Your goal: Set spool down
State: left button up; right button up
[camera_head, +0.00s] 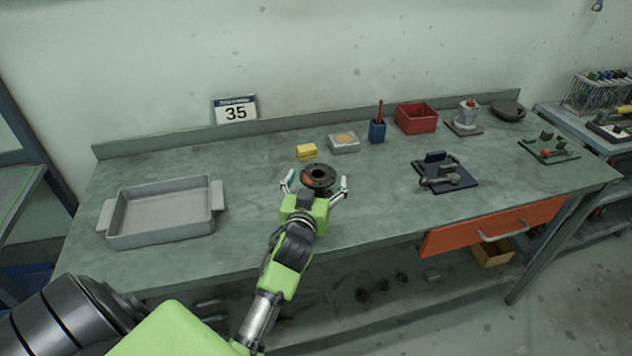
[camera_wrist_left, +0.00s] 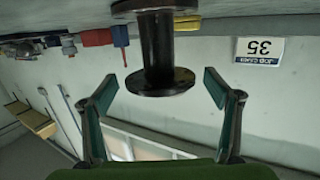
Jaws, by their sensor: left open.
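The dark flanged spool (camera_head: 318,177) stands upright on the workbench (camera_head: 255,185), near its middle. In the left wrist view, which is upside down, the spool (camera_wrist_left: 156,55) shows as a dark pipe with a round flange at each end. My left gripper (camera_head: 316,186) is open, with one finger on each side of the spool. In the left wrist view the fingers (camera_wrist_left: 166,85) are spread wide, with a gap between each finger and the spool's nearer flange. The spool's lower part is hidden in the head view. My right gripper is in neither view.
A grey tray (camera_head: 165,209) sits at the left. A yellow block (camera_head: 306,152), a grey box (camera_head: 344,143), a blue pen cup (camera_head: 377,131) and a red bin (camera_head: 416,118) stand behind. A dark fixture (camera_head: 445,172) lies right. Bench between tray and spool is clear.

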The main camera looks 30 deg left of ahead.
pick_arm(q)
jog(key=b+v, duration=0.2)
jog(key=v, duration=1)
dwell(0.3)
